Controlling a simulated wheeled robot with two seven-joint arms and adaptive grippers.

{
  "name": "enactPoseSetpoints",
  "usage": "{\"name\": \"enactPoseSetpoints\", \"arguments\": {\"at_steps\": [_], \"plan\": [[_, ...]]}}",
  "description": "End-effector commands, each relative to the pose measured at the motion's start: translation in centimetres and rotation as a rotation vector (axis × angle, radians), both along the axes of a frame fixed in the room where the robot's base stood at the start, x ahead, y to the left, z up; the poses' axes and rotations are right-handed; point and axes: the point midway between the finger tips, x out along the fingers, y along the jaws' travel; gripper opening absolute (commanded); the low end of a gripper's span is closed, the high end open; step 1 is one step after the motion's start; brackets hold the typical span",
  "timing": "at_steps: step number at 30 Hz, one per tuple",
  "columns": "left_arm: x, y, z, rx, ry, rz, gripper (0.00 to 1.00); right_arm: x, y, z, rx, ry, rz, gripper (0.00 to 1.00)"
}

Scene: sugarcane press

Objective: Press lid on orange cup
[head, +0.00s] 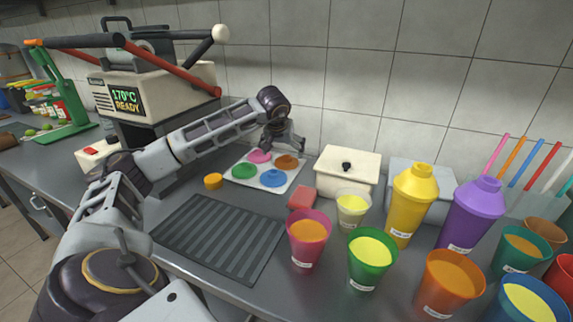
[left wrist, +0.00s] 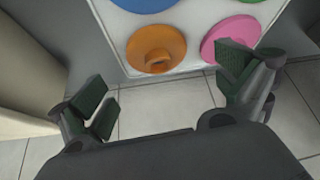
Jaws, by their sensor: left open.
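The orange lid (head: 288,162) lies flat on a white tray (head: 231,185), beside a pink lid (head: 259,156), a green lid (head: 243,171) and a blue lid (head: 272,178). In the left wrist view, the orange lid (left wrist: 155,50) has a raised round knob, with the pink lid (left wrist: 228,36) to its right. My left gripper (head: 284,146) is open and empty above the tray's back edge; its fingers (left wrist: 168,98) are apart from the orange lid. The orange cup (head: 449,290) stands upright at the front right, uncovered, with orange contents. My right gripper is out of view.
Pink (head: 308,243), green (head: 371,262) and clear (head: 352,209) cups, a yellow bottle (head: 411,205) and a purple bottle (head: 470,215) crowd the right side. A ribbed dark mat (head: 220,238) lies in front of the tray. A press machine (head: 160,87) stands at left; a tiled wall is behind.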

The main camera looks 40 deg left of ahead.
Motion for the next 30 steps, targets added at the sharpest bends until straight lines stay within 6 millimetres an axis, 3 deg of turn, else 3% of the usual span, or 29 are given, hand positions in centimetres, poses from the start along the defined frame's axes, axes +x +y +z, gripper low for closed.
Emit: {"name": "enactPoseSetpoints", "arguments": {"at_steps": [14,25,30], "plan": [[0.2,0.1,-0.4,0.0,-0.001,0.0,1.0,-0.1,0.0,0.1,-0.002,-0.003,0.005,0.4],[1.9,0.5,-3.0,-0.001,0.0,0.0,1.0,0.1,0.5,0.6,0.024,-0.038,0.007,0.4],[2.6,1.0,-4.3,0.0,0.0,0.0,1.0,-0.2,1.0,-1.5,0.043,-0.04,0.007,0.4]]}}
